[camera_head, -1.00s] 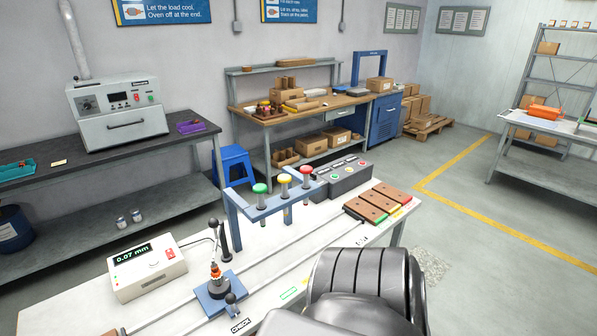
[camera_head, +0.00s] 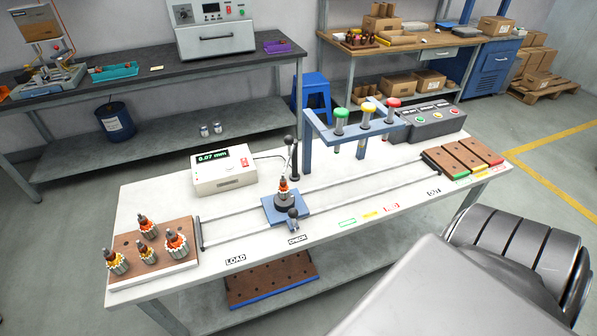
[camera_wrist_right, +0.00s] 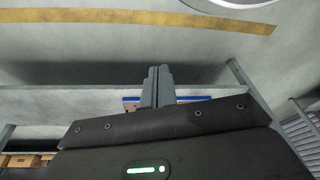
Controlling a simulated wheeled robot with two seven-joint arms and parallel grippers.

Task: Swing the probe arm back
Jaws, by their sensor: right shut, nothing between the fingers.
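The check station's blue plate (camera_head: 273,206) sits mid-bench and carries an upright armature (camera_head: 283,188) with an orange winding. A black-knobbed lever (camera_head: 293,213) is at the plate's front edge. Just behind the armature stands the dark probe post (camera_head: 294,165) with a black ball on top. The probe arm is small here; I cannot tell whether its tip touches the armature. The gauge box (camera_head: 224,171) to the left reads 0.07 mm. My right gripper (camera_wrist_right: 158,75) is shut and empty in the right wrist view, away from the probe. My left gripper is out of view.
A tray (camera_head: 155,270) with several armatures sits at the bench's left end. Rails (camera_head: 370,181) run along the bench. A blue frame (camera_head: 307,150) with green, yellow and red stamps stands behind them. Three brown trays (camera_head: 463,158) lie at the right end. My grey arm fills the lower right.

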